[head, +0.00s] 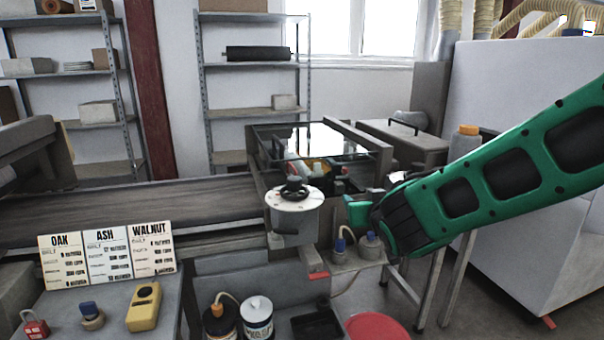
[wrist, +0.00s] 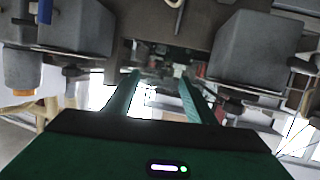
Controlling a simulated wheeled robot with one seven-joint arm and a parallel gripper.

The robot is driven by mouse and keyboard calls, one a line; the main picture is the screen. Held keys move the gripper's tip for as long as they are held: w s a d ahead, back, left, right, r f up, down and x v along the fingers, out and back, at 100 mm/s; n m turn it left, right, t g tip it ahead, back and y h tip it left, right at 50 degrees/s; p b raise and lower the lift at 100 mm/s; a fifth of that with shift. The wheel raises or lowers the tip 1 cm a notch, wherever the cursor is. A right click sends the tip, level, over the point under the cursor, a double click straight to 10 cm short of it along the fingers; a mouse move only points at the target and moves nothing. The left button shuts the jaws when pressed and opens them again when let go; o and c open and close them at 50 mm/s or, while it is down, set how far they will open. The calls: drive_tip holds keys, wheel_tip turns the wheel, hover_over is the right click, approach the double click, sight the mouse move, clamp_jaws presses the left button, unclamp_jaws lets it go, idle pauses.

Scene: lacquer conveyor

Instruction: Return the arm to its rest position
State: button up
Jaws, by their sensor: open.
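My green arm reaches in from the right edge of the head view. My gripper (head: 372,196) is at its end, just right of the white round dial with a black handwheel (head: 294,194). A green finger shows close to the control post there, but I cannot tell whether it touches anything. In the wrist view my gripper (wrist: 158,95) has two green fingers standing apart with nothing between them. The gripper is open and empty.
Blue-topped knobs (head: 341,246) sit on a small ledge below my gripper. The conveyor belt (head: 130,208) runs to the left, with a glass-topped unit (head: 318,140) behind the dial. A front table holds wood cards (head: 108,254), a yellow device (head: 144,307) and a padlock.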

drive_tip(key=s+d+f+m+g+h, duration=0.2)
drive_tip(key=s+d+f+g, duration=0.15)
drive_tip(key=s+d, duration=0.55)
drive_tip(key=s+d+f+m+g+h, duration=0.3)
drive_tip(key=s+d+g, duration=0.15)
drive_tip(key=d, duration=0.95)
drive_tip(key=s+d+f+m+g+y, duration=0.1)
drive_tip(key=s+g+y, duration=0.1)
drive_tip(key=s, duration=1.1)
drive_tip(key=s+d+f+m+g+y, duration=0.1)
drive_tip(key=s+g, duration=0.3)
drive_tip(key=s, duration=1)
drive_tip(key=shift+d+f+m+g+y, duration=0.3)
drive_tip(key=shift+f+m+g+y, duration=0.1)
drive_tip(key=shift+y, duration=0.2)
drive_tip(key=shift+w, duration=0.1)
drive_tip(key=shift+w+f, duration=0.25)
drive_tip(key=shift+w, duration=0.35)
